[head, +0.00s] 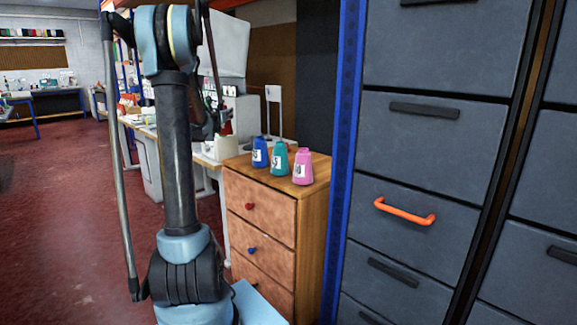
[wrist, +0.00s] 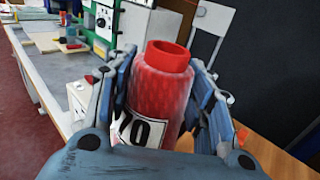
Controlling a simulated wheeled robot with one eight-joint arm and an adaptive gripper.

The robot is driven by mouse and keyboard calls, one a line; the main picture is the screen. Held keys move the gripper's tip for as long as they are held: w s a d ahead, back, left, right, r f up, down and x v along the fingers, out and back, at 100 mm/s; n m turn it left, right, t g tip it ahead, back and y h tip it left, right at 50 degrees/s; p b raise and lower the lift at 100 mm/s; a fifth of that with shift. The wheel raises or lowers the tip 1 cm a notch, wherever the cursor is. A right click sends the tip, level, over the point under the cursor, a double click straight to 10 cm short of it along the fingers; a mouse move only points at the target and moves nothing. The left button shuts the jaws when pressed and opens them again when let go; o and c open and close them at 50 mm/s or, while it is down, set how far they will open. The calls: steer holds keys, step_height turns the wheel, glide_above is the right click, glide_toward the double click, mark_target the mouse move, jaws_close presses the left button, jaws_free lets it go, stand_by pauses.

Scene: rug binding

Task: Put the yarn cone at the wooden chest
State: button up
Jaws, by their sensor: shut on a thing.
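A red yarn cone (wrist: 160,88) with a white label marked with a black character stands between the fingers in the wrist view. My gripper (wrist: 163,75) is shut around its sides. The cone looks roughly upright, its narrow neck at the top. The wooden chest (head: 261,236) stands right of my arm in the head view, with several drawers and coloured knobs. Part of its wooden top (wrist: 262,152) shows at lower right in the wrist view. In the head view my arm hides most of the gripper, and I cannot make out the red cone there.
Blue (head: 260,152), teal (head: 281,160) and pink (head: 303,168) cones stand on the chest top. A grey drawer cabinet (head: 420,150) with one orange handle (head: 404,212) fills the right. A cluttered worktable (wrist: 60,75) lies behind the chest. Red floor (head: 60,230) is open at left.

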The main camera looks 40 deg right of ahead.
steer(key=s+d+f+m+g+h, duration=0.2)
steer(key=s+d, duration=0.4)
step_height(320, 180, down, 11)
steer(key=shift+s+d+r, duration=0.2)
stand_by(0.4)
steer(key=o, duration=1.4)
